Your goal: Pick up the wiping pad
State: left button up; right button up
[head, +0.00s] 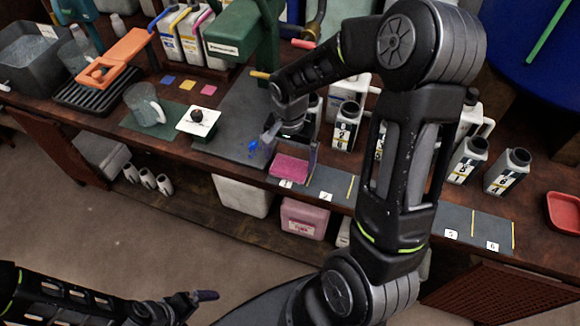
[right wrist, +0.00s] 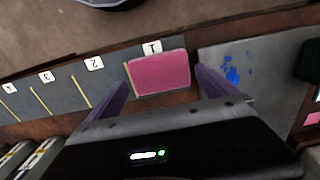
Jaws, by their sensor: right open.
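The wiping pad is a pink rectangular block (head: 289,168) lying near the front edge of the bench, just behind the label 1. It also shows in the right wrist view (right wrist: 161,73). My right gripper (head: 291,146) is open above the pad. In the right wrist view its two fingers (right wrist: 161,80) stand on either side of the pad, with nothing held between them. I cannot tell how far the fingertips are above the bench. My left gripper (head: 190,302) is low at the bottom left, away from the bench; its jaw opening is unclear.
Blue splashes (head: 253,148) mark the dark grey plate (head: 228,140) left of the pad. A white square with a black knob (head: 197,122) and a clear jug (head: 146,106) stand further left. Numbered white bottles (head: 346,125) stand behind and right. A red tray (head: 564,212) lies far right.

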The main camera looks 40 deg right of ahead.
aim_at(290, 166)
jog(key=shift+f, duration=1.5)
jog(key=c, duration=1.1)
jog(key=shift+r, duration=0.15)
notch_tip(290, 166, up, 10)
jog(key=shift+f, duration=0.1)
